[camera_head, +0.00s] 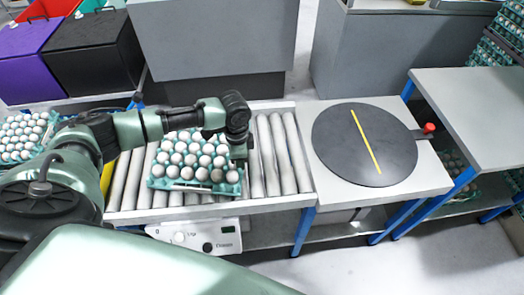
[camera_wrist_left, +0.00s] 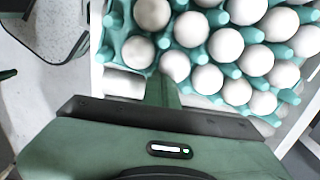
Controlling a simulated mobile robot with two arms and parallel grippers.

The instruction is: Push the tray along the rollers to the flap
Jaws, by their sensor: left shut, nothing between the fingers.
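The teal egg tray (camera_head: 158,184), filled with white eggs, sits on the grey rollers (camera_head: 275,150). My left gripper (camera_head: 239,160) is shut and empty, pointing down at the tray's right edge. In the left wrist view, the shut fingers (camera_wrist_left: 162,92) are beside the teal tray (camera_wrist_left: 112,40); I cannot tell whether they touch it. My left arm hides part of the tray and rollers. I cannot identify the flap with certainty; a yellow strip (camera_head: 108,178) shows at the rollers' left end, partly behind my arm. My right gripper is out of view.
Bare rollers lie right of the tray. Beyond them, a round black plate (camera_head: 340,140) with a yellow line rests on a light table (camera_head: 420,180). Another egg tray stands at the far left, behind my arm. Black and purple bins (camera_head: 95,55) stand at the back left.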

